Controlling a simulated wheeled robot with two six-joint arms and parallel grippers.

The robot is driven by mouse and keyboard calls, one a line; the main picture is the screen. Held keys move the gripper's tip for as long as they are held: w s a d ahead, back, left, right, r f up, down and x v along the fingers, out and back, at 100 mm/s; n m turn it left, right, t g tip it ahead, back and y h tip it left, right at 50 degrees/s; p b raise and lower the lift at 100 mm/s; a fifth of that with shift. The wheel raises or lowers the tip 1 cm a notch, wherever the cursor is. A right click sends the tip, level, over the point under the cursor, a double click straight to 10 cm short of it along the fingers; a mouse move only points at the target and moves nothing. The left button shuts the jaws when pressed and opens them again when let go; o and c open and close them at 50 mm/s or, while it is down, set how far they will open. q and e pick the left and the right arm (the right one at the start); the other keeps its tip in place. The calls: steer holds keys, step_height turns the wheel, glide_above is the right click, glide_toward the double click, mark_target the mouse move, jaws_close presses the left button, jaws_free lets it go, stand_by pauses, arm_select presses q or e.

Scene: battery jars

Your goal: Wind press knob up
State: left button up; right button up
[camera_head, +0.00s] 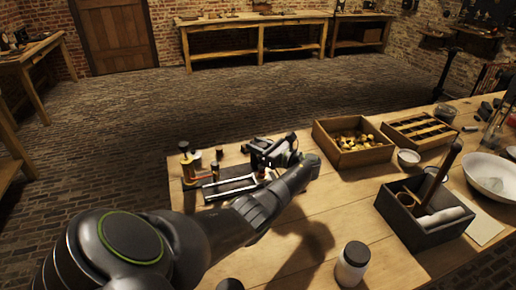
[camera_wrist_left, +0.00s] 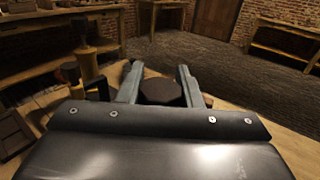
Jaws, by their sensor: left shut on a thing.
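My left gripper (camera_head: 264,148) reaches over the far edge of the workbench, its wrist bent back toward the left. In the left wrist view, its two grey fingers (camera_wrist_left: 160,88) stand on either side of a dark, faceted knob (camera_wrist_left: 162,93) and are shut on it. The knob's underside and the press below it are hidden there by the gripper body. In the head view, the gripper and wrist cover most of the press, and the knob cannot be made out clearly. My right gripper is in neither view.
A brass post (camera_head: 185,150) and small dark-topped pieces stand left of the gripper. A wooden box of brass parts (camera_head: 345,157), a slotted tray (camera_head: 443,137), a dark tool caddy (camera_head: 400,222) and a white jar (camera_head: 352,266) stand right. The bench's front middle is mostly clear.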

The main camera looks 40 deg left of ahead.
arm_select(q)
steer(key=shift+a+r, duration=0.1)
steer(key=shift+r, duration=0.1)
steer(key=o, duration=1)
steer(key=shift+f, duration=0.15)
steer(key=d+b, duration=0.1)
steer(key=d, duration=0.4)
steer(key=w+d+b, duration=0.1)
steer(key=d, duration=0.5)
steer(key=w+d+b, duration=0.1)
steer(key=d, duration=0.5)
steer(key=shift+w+d, duration=0.15)
steer(key=shift+d, duration=0.05)
